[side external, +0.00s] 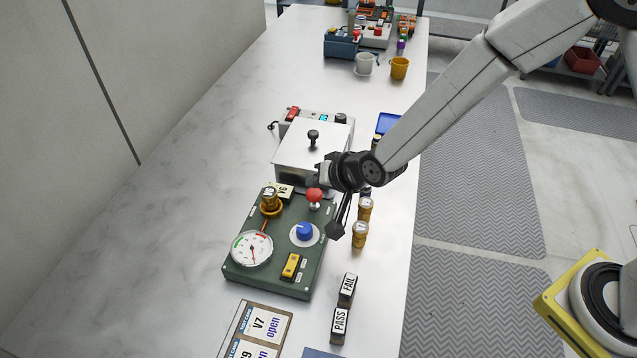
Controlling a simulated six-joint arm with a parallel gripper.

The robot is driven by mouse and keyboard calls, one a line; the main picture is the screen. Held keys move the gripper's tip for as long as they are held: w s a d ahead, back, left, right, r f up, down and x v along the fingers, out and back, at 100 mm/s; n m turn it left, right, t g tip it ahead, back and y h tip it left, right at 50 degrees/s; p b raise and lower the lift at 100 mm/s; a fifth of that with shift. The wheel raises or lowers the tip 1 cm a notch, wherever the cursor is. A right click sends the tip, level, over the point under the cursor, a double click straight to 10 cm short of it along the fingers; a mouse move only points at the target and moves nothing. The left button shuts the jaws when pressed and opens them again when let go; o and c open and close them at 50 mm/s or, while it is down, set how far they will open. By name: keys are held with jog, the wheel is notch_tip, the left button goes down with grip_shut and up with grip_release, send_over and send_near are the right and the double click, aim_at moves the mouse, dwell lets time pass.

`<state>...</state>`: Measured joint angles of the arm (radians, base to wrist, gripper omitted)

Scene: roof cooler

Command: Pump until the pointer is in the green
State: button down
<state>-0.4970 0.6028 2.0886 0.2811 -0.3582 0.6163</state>
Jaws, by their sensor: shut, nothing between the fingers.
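A dark green panel (268,284) lies on the white bench. It carries a round white gauge (252,249) at its lower left; coloured marks show on the dial, but its pointer is too small to read against the green. A red knob (314,194) stands at the panel's upper right. A blue knob (304,231), a yellow switch (291,266) and a brass fitting (270,201) are also on the panel. My gripper (335,230) points down at the panel's right edge, right of and nearer the camera than the red knob. It is shut and empty.
A white box with a black lid knob (313,146) stands behind the panel. Small brown bottles (360,234) stand right of my gripper. FAIL (347,289) and PASS (339,325) blocks and a label board (262,323) lie in front. The bench's left side is clear.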

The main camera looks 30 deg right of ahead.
aim_at(315, 195)
jog(key=shift+f, duration=1.7)
dwell(2.5)
jog(key=shift+r, duration=1.65)
jog(key=shift+r, duration=0.1)
jog(key=shift+r, duration=2.45)
